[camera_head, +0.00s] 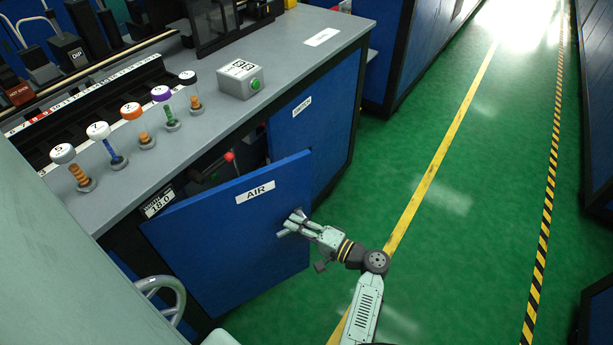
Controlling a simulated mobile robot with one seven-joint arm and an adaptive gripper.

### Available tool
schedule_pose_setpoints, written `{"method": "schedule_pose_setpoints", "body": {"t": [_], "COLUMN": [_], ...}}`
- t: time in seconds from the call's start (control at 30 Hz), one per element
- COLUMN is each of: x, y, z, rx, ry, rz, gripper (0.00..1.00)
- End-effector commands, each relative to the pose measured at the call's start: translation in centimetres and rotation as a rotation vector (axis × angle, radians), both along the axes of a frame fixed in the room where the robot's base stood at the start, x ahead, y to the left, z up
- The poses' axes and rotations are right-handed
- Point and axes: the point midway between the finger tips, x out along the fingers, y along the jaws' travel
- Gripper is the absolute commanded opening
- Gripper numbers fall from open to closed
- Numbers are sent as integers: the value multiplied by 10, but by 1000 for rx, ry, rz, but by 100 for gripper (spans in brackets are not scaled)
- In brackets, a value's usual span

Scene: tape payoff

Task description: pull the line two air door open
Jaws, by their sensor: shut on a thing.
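The blue air door (225,249), labelled AIR, stands partly open at the front of the grey-topped cabinet, swung out toward the aisle. Its right edge stands out from the cabinet, and a dark gap shows above it. My gripper (291,224) is at the right part of the door's outer face, below and right of the AIR label. It is shut on the door's handle, which my fingers mostly hide. Inside the opening, a red-knobbed part (229,157) shows above the door's top edge.
Several colour-capped tubes (134,113) and a box with a green button (241,80) stand on the grey top (130,180). Another blue panel (315,120) is to the right. A grey curved handle (165,290) is at lower left. The green floor (450,200) is clear.

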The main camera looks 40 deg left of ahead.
Motion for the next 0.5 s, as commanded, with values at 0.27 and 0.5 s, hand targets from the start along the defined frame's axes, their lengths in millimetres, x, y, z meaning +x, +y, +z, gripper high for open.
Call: {"method": "schedule_pose_setpoints", "body": {"t": [0.27,0.5], "x": [-4,-4], "y": [1,1], "z": [-3,-3], "rx": [-6,-6], "ry": [3,4], "rz": [6,7], "gripper": [0,18]}}
